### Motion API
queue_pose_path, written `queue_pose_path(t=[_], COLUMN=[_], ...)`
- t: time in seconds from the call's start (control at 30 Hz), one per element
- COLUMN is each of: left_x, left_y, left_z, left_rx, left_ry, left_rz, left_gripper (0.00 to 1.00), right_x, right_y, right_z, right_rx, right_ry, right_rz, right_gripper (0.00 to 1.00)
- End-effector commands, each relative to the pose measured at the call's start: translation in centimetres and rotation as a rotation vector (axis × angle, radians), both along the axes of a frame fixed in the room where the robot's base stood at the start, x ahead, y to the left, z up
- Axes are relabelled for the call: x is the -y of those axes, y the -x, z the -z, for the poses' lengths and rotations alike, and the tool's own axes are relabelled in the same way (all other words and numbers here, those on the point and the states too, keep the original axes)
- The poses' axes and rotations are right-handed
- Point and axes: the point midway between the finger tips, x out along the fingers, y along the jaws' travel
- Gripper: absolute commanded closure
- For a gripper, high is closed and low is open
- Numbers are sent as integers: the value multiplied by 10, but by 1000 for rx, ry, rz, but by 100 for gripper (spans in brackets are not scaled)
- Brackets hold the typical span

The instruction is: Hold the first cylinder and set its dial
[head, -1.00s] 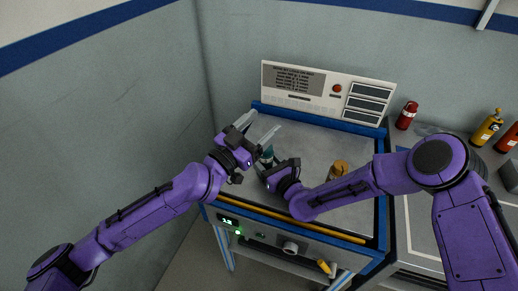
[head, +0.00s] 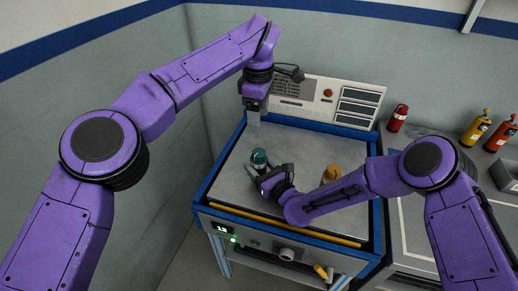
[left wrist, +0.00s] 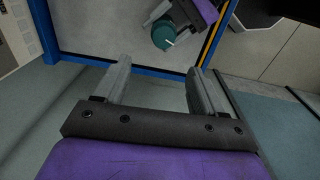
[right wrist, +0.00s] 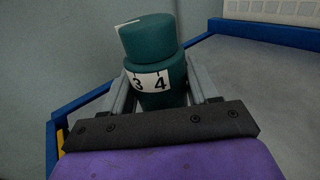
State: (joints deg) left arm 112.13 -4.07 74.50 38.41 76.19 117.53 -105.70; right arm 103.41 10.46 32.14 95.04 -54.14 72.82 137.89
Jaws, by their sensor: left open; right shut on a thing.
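The first cylinder is teal, with a dial cap on top; it (head: 259,158) stands on the left part of the bench top (head: 222,180). In the right wrist view the cylinder (right wrist: 160,82) shows a white label with 3 and 4, and its dial cap (right wrist: 148,38) bears a small mark. My right gripper (head: 258,174) is shut on the cylinder's body. My left gripper (head: 254,128) is open and empty, above and behind the cylinder, pointing down. In the left wrist view the cylinder's top (left wrist: 176,38) lies beyond the open fingers, not between them.
An orange-brown cylinder (head: 331,174) stands on the bench to the right. A white panel (head: 340,100) with a red button and screens stands at the back. A red bottle (head: 398,118) and yellow bottle (head: 476,128) stand at the right. The bench middle is clear.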

Motion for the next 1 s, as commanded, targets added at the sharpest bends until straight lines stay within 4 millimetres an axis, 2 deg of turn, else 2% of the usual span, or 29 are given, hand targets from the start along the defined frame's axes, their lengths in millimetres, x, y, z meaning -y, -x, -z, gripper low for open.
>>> queue_pose_path(t=[0.17,0.4,0.6,0.73,0.97,1.0], left_x=[0,0,0,0,0,0], left_y=[5,4,3,3,3,3], left_z=[18,76,111,120,121,121], left_rx=[-30,-28,-25,-24,-22,-22], left_ry=[0,0,0,0,0,0], left_rz=[-23,-21,-21,-20,-20,-20], left_gripper=[31,31,31,31,31,37], right_x=[0,0,0,0,0,0], right_y=[1,1,1,1,1,1], right_z=[1,1,1,1,1,1], right_rx=[-2,-2,-2,-2,-2,-2], right_ry=[0,0,0,1,1,1], right_rz=[-1,-1,-1,-1,-1,-1], right_gripper=[85,85,85,85,85,85])
